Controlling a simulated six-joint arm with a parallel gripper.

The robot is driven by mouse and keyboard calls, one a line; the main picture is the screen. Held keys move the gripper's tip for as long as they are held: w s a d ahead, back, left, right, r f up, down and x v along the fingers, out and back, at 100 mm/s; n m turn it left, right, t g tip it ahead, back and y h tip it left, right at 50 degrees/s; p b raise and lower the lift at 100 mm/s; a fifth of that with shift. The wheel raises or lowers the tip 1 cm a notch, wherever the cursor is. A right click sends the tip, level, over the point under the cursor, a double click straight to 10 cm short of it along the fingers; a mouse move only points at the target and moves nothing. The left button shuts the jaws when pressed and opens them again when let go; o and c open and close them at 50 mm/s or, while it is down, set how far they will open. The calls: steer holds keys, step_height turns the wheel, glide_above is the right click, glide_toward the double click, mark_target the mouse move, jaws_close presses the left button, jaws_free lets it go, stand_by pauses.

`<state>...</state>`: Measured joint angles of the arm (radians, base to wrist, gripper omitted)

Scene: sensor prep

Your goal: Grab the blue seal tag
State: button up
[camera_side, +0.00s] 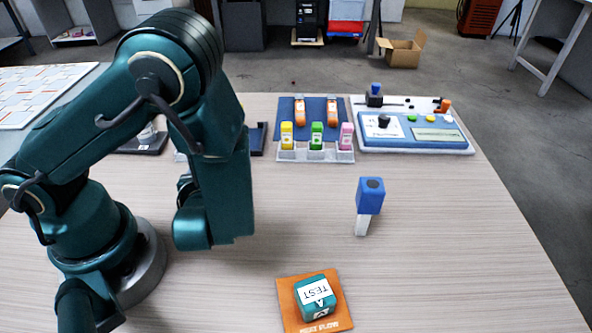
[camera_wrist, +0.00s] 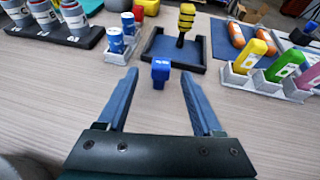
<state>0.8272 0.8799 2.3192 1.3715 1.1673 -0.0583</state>
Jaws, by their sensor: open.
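A small blue piece that looks like the blue seal tag (camera_wrist: 161,73) stands on the table in the wrist view. It has a notched lower edge and is in front of a dark blue tray. My gripper (camera_wrist: 158,77) is open and empty, with one finger to the left of the tag and one to the right. The tag shows between and slightly beyond the fingertips, with no contact visible. In the side view my arm hides the tag and the fingers.
A dark tray (camera_wrist: 150,50) with a yellow-and-black tool (camera_wrist: 186,20) lies behind the tag. A white rack (camera_side: 288,155) holds yellow, green and pink pieces. Blue cans (camera_wrist: 115,40) stand at left. A blue-topped block (camera_side: 370,195) and an orange mat (camera_side: 290,315) lie at right.

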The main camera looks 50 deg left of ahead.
steer(key=shift+x, duration=2.45)
jaws_close()
